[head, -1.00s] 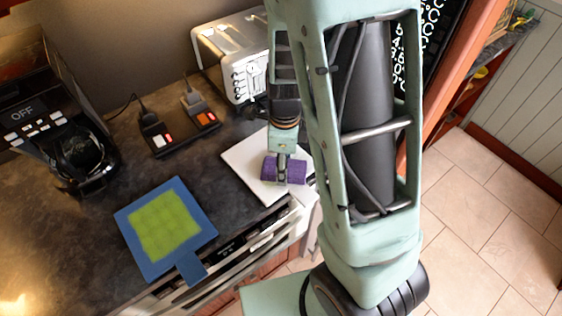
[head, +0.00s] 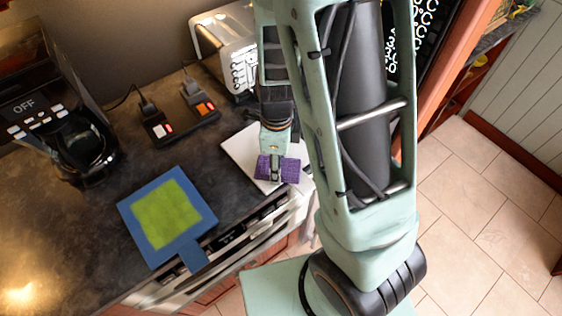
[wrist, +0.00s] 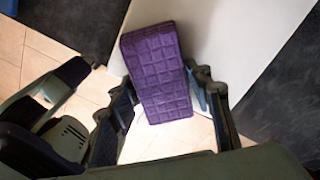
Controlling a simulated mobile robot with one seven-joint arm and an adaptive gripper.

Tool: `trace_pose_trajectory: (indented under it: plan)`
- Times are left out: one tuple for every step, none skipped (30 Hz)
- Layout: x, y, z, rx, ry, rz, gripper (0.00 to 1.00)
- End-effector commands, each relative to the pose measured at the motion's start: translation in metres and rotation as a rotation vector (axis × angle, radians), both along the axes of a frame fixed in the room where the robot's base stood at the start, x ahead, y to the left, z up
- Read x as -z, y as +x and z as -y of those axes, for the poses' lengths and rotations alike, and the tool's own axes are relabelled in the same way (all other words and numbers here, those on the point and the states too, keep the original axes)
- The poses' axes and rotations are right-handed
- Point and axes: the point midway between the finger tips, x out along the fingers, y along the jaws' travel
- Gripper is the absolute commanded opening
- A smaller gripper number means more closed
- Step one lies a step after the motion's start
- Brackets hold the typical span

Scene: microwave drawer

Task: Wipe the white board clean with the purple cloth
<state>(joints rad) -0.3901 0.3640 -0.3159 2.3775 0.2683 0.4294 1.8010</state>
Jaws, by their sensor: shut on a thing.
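The purple cloth (head: 292,170) is a thick, block-like pad with a square grid pattern. My gripper (head: 275,173) is shut on it, with a finger on either side. In the wrist view the cloth (wrist: 155,75) sits between the fingers (wrist: 163,90). The white board (head: 238,146) lies flat on the dark counter by its front edge. The cloth is over the board's front right part; I cannot tell whether it touches. The board also shows in the wrist view (wrist: 225,35), with no marks visible on its uncovered part. My arm hides its right side.
A blue board with a green centre (head: 168,218) lies to the left at the counter's front edge. A coffee machine (head: 60,115) stands at the far left. A socket block with plugs (head: 180,125) and a silver toaster (head: 235,50) stand behind. Tiled floor (head: 480,200) is open at right.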

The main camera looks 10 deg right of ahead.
Motion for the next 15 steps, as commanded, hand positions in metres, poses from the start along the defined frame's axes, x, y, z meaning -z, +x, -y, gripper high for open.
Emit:
trace_pose_trajectory:
  plan:
    - [0.0, 0.003, -0.002, -0.001, -0.001, 0.0, 0.15]
    - [0.0, 0.005, -0.003, -0.001, -0.001, 0.0, 0.15]
    - [0.0, 0.008, -0.004, -0.002, -0.001, 0.0, 0.15]
    - [0.0, 0.009, -0.005, -0.002, -0.001, 0.0, 0.15]
    - [0.0, 0.011, -0.006, -0.002, -0.001, 0.0, 0.15]
    - [0.001, 0.014, -0.007, -0.002, -0.001, 0.0, 0.15]
    - [0.001, 0.015, -0.008, -0.002, -0.001, 0.0, 0.15]
    - [0.001, 0.016, -0.009, -0.002, -0.001, 0.0, 0.15]
    - [0.001, 0.017, -0.009, -0.002, -0.001, 0.0, 0.15]
    - [0.002, 0.017, -0.01, -0.001, 0.0, 0.0, 0.15]
    - [0.002, 0.018, -0.01, -0.001, 0.0, 0.0, 0.15]
    - [0.002, 0.019, -0.011, -0.001, 0.0, 0.0, 0.15]
    - [0.002, 0.02, -0.011, -0.002, 0.0, 0.0, 0.15]
    - [0.001, 0.022, -0.012, -0.002, 0.0, 0.001, 0.15]
    - [0.001, 0.024, -0.013, -0.002, 0.0, 0.001, 0.15]
